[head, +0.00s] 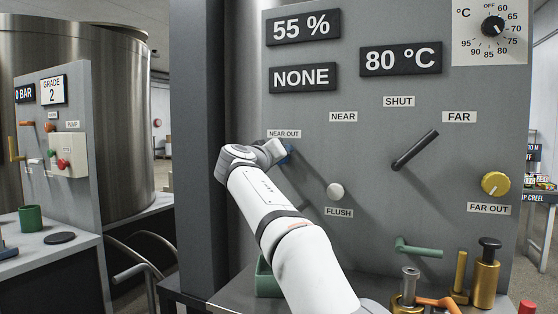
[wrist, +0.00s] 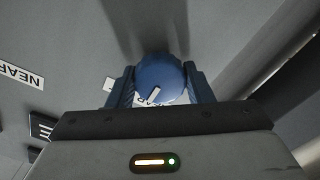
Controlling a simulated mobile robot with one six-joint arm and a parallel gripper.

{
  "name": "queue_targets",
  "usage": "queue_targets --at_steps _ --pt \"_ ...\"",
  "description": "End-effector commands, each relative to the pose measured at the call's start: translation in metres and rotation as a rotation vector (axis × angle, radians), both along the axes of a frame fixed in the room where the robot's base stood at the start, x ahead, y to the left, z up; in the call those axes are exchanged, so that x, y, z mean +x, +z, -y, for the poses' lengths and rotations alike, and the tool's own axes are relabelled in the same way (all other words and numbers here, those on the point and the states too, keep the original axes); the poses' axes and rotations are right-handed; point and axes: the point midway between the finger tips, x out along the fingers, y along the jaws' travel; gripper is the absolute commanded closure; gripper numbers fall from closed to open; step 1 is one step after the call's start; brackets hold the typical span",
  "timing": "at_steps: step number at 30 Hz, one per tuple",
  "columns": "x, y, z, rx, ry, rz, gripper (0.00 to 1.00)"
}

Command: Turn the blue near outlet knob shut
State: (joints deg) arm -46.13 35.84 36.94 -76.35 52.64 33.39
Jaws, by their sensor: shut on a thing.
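The blue near outlet knob (wrist: 160,82) sits on the grey panel between the two fingers of my gripper (wrist: 160,90) in the wrist view. The fingers are shut on its sides.
To the right on the panel are a white flush knob (head: 335,191), a dark lever (head: 414,150) pointing up toward FAR, and a yellow far outlet knob (head: 495,184). Brass fittings (head: 486,275) and a green handle (head: 418,248) stand below. A dark column (head: 205,80) is close on the left.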

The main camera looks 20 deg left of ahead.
Motion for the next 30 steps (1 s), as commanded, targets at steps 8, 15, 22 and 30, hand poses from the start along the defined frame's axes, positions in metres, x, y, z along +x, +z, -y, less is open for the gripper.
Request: queue_targets --at_steps 8,15,22,30 --pt "0.0008 -0.0029 0.0 0.032 -0.003 -0.002 0.76" --pt "0.0008 -0.0026 -0.0001 0.033 -0.002 -0.002 0.76" --pt "0.0007 -0.0019 0.0001 0.033 -0.002 0.0 0.41" --pt "0.0005 -0.0009 0.0004 0.032 -0.001 0.001 0.32"
